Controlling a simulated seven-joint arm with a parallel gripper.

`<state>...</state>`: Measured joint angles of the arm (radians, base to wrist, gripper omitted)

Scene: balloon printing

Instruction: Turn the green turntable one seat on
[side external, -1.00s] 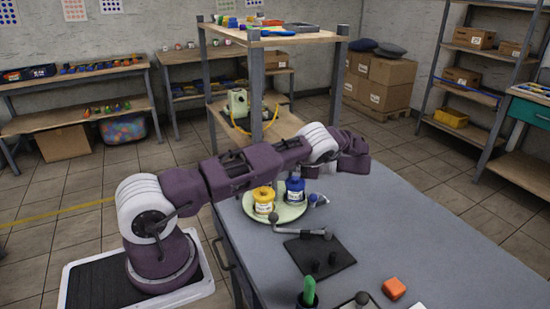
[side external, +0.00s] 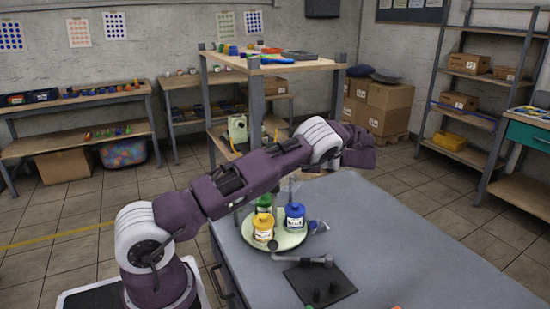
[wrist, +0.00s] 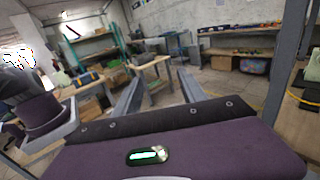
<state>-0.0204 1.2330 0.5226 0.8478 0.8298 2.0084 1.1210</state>
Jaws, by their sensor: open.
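The green turntable (side external: 288,243) is a pale green round plate on the grey table's far left part. It carries a yellow pot (side external: 263,230), a blue pot (side external: 294,218) and a green pot (side external: 264,204), partly hidden behind the yellow one. My gripper is raised above the far side of the table, beyond and to the right of the turntable. Its fingers are not clear in the side view. In the wrist view, the two fingers of my gripper (wrist: 159,84) stand apart with nothing between them. The turntable does not show clearly in the wrist view.
A dark mat (side external: 325,288) with small black posts lies in front of the turntable. A small blue item (side external: 318,227) sits at the turntable's right. The table's right part (side external: 420,240) is clear.

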